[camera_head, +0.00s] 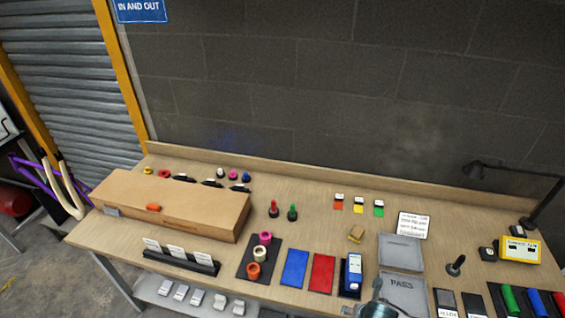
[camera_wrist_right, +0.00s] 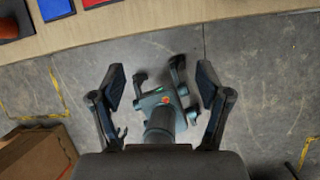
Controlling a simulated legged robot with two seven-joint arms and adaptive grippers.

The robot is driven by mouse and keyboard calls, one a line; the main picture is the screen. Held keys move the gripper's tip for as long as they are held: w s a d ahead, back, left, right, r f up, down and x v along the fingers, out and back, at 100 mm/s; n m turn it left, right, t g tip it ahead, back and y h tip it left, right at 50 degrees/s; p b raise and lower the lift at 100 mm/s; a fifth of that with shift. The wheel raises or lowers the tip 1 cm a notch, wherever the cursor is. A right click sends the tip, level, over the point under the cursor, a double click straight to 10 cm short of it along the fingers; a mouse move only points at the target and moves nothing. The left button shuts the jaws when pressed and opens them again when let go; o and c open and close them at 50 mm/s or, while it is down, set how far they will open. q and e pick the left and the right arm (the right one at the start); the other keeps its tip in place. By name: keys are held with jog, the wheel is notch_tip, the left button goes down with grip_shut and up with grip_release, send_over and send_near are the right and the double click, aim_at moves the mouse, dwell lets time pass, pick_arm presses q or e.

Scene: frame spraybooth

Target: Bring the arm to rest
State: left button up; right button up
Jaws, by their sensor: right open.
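In the right wrist view my right gripper (camera_wrist_right: 161,87) is open. Its two dark fingers stand wide apart, with grey floor and the bench edge beyond them. A teal part with an orange dot (camera_wrist_right: 165,100) and dark ends shows between the fingers. The fingers do not close on it, and I cannot tell whether it is mine. In the head view a teal rounded part (camera_head: 379,309) shows at the bottom edge, partly cut off, in front of the grey PASS tray. I cannot tell what it belongs to. My left gripper is not clearly seen in either view.
The wooden bench (camera_head: 335,228) carries a long cardboard box (camera_head: 170,206), red and blue pads, a blue handheld device (camera_head: 352,272), grey trays (camera_head: 402,252), a yellow meter (camera_head: 520,250) and a black lamp (camera_head: 545,205). Its middle back is mostly clear. A cardboard box (camera_wrist_right: 38,155) stands on the floor.

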jog(key=s+a+f+m+y, duration=0.4)
jog(key=a+m, duration=0.3)
jog(key=m, duration=0.7)
jog(key=s+d+f+m+g+h, duration=0.1)
jog(key=s+d+f+m+h, duration=0.15)
jog(key=s+m, duration=0.4)
jog(key=s+d+f+m+h, duration=0.1)
jog(key=s+d+f+m, duration=0.25)
jog(key=m, duration=0.55)
notch_tip(320, 180, down, 25)
jog(key=s+g+b, duration=0.1)
jog(key=b, duration=0.2)
pick_arm(q)
jog(key=f+b, duration=0.1)
jog(key=f, duration=0.1)
jog(key=f+b, duration=0.1)
jog(key=f, duration=0.1)
jog(key=f+b, duration=0.1)
jog(key=f, duration=0.1)
jog(key=shift+s+d, duration=0.25)
jog(key=shift+s, duration=0.1)
pick_arm(e)
jog(key=s+d+f+g, duration=0.1)
jog(key=s+d+f, duration=0.2)
jog(key=s+f, duration=1.6)
notch_tip(320, 180, down, 4)
jog(key=shift+d+r+g, duration=0.2)
jog(key=shift+r+g, duration=0.05)
jog(key=shift+g, duration=0.05)
